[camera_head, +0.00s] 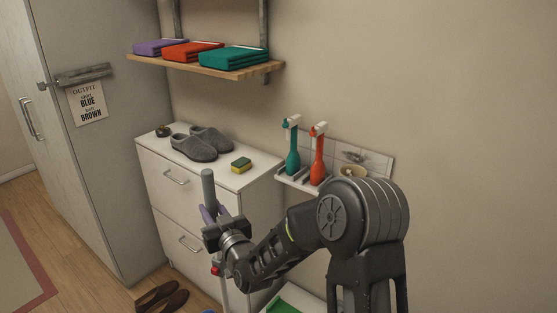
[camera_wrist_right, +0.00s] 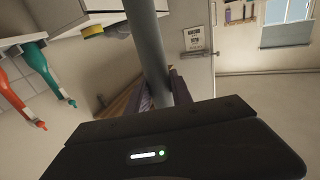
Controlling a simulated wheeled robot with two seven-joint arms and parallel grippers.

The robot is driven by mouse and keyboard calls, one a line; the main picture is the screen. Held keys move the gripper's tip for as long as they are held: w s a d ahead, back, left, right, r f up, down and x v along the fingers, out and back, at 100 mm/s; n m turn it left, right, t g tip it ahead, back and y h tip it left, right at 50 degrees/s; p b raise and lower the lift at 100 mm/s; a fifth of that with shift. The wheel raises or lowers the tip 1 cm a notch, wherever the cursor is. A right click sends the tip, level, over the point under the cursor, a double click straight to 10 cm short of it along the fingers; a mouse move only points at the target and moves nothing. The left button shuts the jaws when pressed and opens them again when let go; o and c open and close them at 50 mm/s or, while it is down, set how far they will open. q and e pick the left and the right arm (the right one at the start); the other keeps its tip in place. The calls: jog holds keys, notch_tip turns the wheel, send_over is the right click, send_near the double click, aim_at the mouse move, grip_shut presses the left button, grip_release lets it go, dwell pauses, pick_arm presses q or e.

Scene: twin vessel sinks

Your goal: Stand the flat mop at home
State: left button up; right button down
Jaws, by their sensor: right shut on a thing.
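The flat mop shows as an upright pole with a grey grip (camera_head: 208,188) at its top, in front of the white drawer cabinet. A lighter, thin part of the pole continues below my gripper, with a red piece beside it; the mop's head is out of view. My right gripper (camera_head: 213,217) is shut on the pole just below the grip end. In the right wrist view the grey pole (camera_wrist_right: 146,45) runs up from between the fingers (camera_wrist_right: 158,95). My left gripper is not in view.
Grey slippers (camera_head: 195,145) and a sponge (camera_head: 241,164) lie on the cabinet. Brown shoes (camera_head: 162,297) are on the floor. A shelf (camera_head: 215,68) holds folded cloths.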

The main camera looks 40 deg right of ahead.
jog(key=d+r+m+h+b, duration=0.1)
jog(key=d+r+b, duration=0.1)
jog(key=d, duration=0.5)
jog(key=d+r+h+b, duration=0.1)
jog(key=d+r+b, duration=0.1)
jog(key=d+r, duration=0.3)
jog(key=s+d+r+m+g+h+b, duration=0.1)
jog(key=d+r, duration=0.3)
jog(key=d, duration=0.5)
jog(key=shift+r+m+h+b, duration=0.2)
jog(key=shift+m+h+b, duration=0.1)
jog(key=shift+h+b, duration=0.25)
jog(key=shift+f, duration=0.1)
jog(key=shift+f+b, duration=0.95)
jog(key=shift+f, duration=1.5)
notch_tip(320, 180, down, 9)
jog(key=b, duration=1)
jog(key=shift+b, duration=0.3)
